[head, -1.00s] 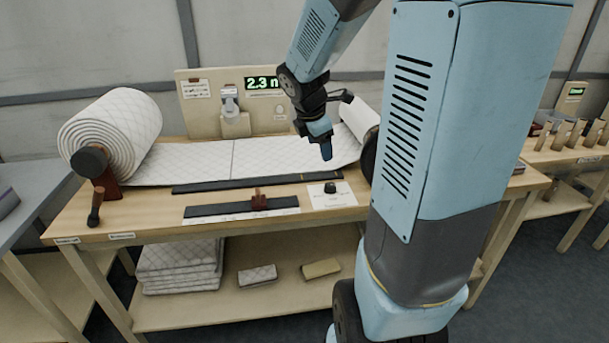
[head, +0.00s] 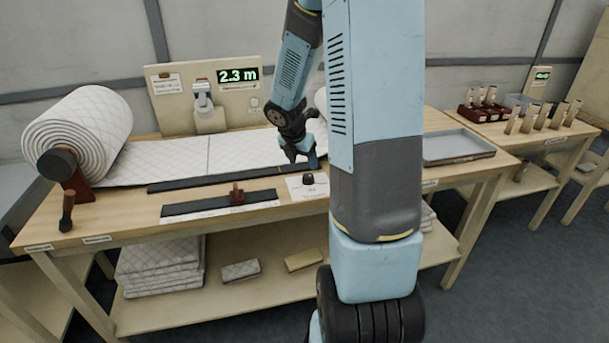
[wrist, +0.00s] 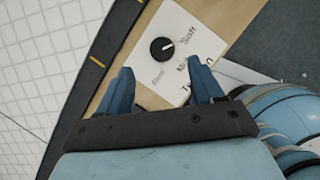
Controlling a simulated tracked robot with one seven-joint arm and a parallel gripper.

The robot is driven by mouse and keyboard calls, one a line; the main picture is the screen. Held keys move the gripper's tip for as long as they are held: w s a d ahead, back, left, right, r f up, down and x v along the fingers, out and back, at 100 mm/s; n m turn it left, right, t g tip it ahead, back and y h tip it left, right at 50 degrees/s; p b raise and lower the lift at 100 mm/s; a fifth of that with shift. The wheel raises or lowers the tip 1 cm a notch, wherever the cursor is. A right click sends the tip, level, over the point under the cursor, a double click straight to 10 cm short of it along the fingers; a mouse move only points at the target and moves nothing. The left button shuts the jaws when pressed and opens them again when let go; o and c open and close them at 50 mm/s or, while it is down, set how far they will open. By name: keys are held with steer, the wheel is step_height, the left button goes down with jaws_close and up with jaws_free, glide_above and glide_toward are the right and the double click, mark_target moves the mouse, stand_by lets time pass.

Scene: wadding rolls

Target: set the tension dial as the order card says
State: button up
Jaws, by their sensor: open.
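The tension dial is a black round knob (wrist: 162,49) on a white plate (wrist: 175,40) printed with "Soft" and other partly legible labels. Its white mark points up and right, roughly towards "Soft". In the head view the dial (head: 308,179) sits at the bench's front, beside my arm. My gripper (wrist: 163,82) is open and empty. Its blue fingers are apart, and the dial shows beyond them, between their lines, untouched. In the head view my gripper (head: 303,158) hangs just behind and above the dial. A card (head: 167,85) on the backboard has text too small to read.
A dark slider strip (head: 205,207) with a brown block (head: 237,195) lies left of the dial. A dark rail (head: 185,183) runs behind it along the white quilted sheet (head: 240,150). A big roll (head: 85,125) stands left. A green display (head: 237,75) reads 2.3 m.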

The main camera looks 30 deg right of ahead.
mark_target(307, 175)
steer(key=x, duration=0.7)
steer(key=shift+f, duration=0.1)
steer(key=shift+c, duration=0.4)
